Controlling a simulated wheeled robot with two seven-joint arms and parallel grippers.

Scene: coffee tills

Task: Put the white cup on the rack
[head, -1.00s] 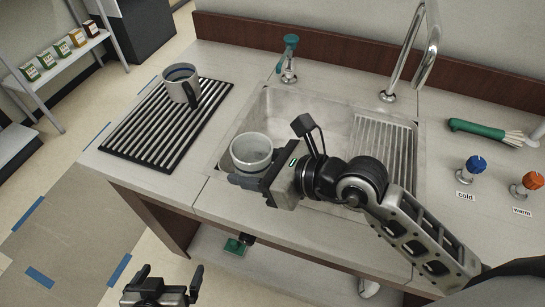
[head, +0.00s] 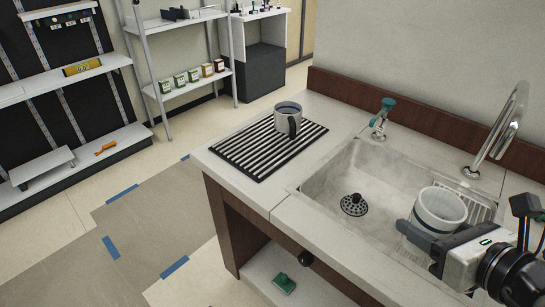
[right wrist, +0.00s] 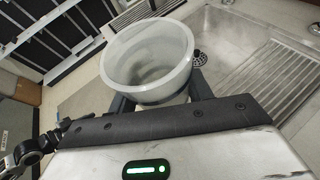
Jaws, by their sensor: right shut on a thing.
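The white cup (head: 438,212) is upright over the right part of the sink in the head view. My right gripper (head: 428,234) is shut on it, with its fingers around the cup's sides. The right wrist view shows the open, empty-looking cup (right wrist: 150,88) between the fingers. The rack (head: 250,152), black with pale slats, lies flat on the counter left of the sink. A grey mug (head: 285,121) with a black handle stands on its back right part. The cup is well to the right of the rack. My left gripper is not in the head view.
The sink (head: 345,190) with its dark drain (head: 353,205) lies between cup and rack. A teal-topped tap (head: 382,118) and a tall steel faucet (head: 498,130) stand at the back. The rack's front and left parts are free.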

